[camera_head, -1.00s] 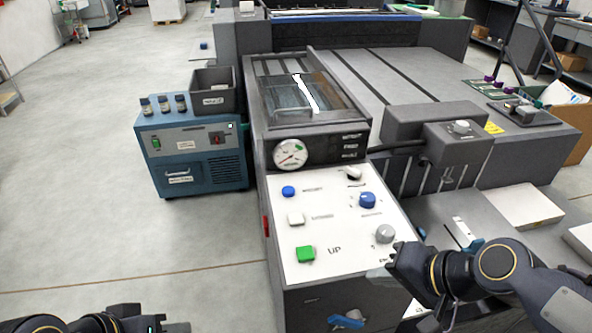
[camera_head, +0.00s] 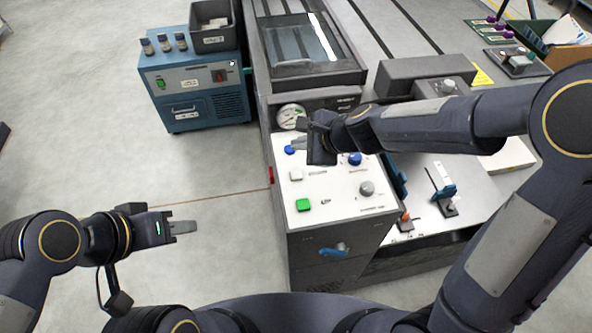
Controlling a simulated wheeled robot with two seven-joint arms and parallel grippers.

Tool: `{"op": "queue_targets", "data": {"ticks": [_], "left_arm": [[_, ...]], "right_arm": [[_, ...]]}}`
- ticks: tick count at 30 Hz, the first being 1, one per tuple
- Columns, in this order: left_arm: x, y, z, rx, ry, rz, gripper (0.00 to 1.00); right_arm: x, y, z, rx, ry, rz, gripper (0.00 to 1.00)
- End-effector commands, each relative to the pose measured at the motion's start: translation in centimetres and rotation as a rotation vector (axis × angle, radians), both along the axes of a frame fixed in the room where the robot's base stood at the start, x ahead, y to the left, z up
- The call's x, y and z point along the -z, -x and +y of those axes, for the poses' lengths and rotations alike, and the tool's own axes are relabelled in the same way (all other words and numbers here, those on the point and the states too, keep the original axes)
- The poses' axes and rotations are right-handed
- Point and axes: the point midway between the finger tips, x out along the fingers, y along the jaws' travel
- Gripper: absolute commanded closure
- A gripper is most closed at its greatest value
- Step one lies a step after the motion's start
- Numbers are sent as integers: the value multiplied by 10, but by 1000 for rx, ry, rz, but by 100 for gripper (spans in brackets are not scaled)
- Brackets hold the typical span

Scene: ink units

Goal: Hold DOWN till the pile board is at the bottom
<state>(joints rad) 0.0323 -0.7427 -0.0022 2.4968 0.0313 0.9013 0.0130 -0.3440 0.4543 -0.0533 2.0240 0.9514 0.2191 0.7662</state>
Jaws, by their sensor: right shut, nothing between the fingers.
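The white control panel (camera_head: 335,203) on the machine's front holds a green button (camera_head: 303,205) at its lower left, a white button (camera_head: 296,175), and a blue button (camera_head: 290,149) at its upper left. Another blue control (camera_head: 355,158) and a grey knob (camera_head: 367,188) are on its right side. My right gripper (camera_head: 298,143) is shut and empty over the panel's upper part, its fingertips by the upper-left blue button; contact cannot be told. It hides part of the panel. I cannot make out a DOWN label or the pile board. My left gripper (camera_head: 184,228) hangs over the floor, left of the panel.
A gauge (camera_head: 291,117) sits above the panel. A blue cabinet (camera_head: 195,98) with bottles and a dark bin (camera_head: 213,40) stands to the left. A blue handle (camera_head: 334,250) is on the machine's lower front. The floor at left is clear.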

Motion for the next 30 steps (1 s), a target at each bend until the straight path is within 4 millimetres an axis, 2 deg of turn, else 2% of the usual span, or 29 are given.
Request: {"op": "queue_targets", "data": {"ticks": [8, 14, 30], "left_arm": [[1, 0, 0, 0, 0, 0, 64], [11, 0, 0, 0, 0, -1, 64], [81, 0, 0, 0, 0, 0, 64]], "right_arm": [[1, 0, 0, -3, 0, -2, 100], [11, 1, 0, -4, 1, -1, 100], [82, 1, 0, -5, 2, -3, 100]]}}
